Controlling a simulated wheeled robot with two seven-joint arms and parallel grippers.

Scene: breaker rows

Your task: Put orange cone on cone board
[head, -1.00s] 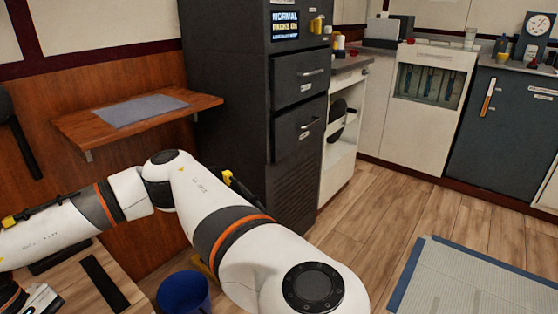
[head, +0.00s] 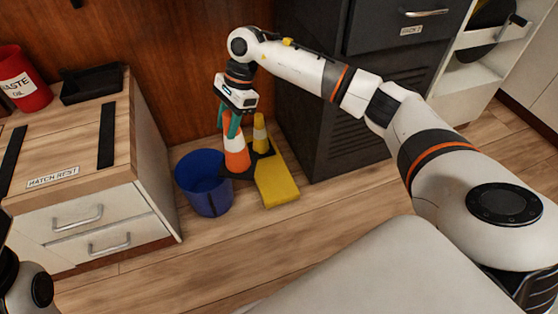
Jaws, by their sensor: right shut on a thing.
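The orange cone (head: 236,156) has a white band and a dark base, and stands near upright low by the wood wall. My right gripper (head: 231,127) reaches down from above, its teal fingers shut on the top of the cone. The yellow cone board (head: 278,184) lies flat on the floor just right of the orange cone. A yellow cone (head: 260,134) with a white band stands at its back end. I cannot tell whether the orange cone's base touches the board or the floor. My left gripper is not in view.
A blue bucket (head: 204,184) stands close left of the orange cone. A drawer cabinet (head: 88,222) is farther left, with a red waste oil can (head: 22,80) and a black tray (head: 92,84) on top. A dark cabinet (head: 325,100) stands at right. Floor in front is clear.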

